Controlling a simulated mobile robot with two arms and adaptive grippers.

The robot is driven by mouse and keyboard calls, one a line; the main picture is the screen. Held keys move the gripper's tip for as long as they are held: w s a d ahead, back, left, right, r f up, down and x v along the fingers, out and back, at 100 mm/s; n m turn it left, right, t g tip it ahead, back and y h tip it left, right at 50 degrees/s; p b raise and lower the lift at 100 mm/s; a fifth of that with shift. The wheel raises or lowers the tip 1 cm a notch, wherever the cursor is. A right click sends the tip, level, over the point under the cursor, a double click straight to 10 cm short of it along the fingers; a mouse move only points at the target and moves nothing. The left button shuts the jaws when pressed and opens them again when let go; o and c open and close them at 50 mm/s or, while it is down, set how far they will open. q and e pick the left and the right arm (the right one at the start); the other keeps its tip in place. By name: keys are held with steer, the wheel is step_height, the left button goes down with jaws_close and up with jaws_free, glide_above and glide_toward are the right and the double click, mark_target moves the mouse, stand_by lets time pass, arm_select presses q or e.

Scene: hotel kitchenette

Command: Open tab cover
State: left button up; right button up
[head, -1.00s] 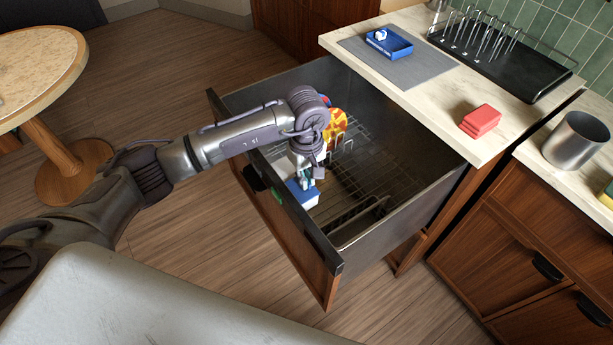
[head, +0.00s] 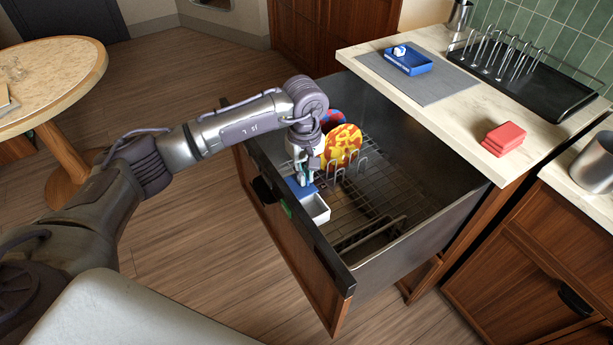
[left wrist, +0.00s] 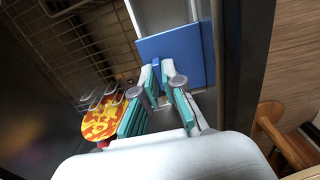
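The blue tab cover (head: 300,187) sits on a small white box (head: 316,208) at the inner front wall of the pulled-out dishwasher drawer (head: 430,225). The cover lies over the far part of the box, and the near part is uncovered, with its hollow showing. In the head view the left gripper (head: 303,172) points down at the cover. My right gripper is not in view.
A yellow-red plate (head: 343,142) and a blue-red one (head: 331,119) stand in the drawer's wire rack close to my gripper.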

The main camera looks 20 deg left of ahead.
arm_select(q)
steer(key=o, duration=0.4)
step_height(320, 180, up, 12)
stand_by(0.5)
stand_by(0.3)
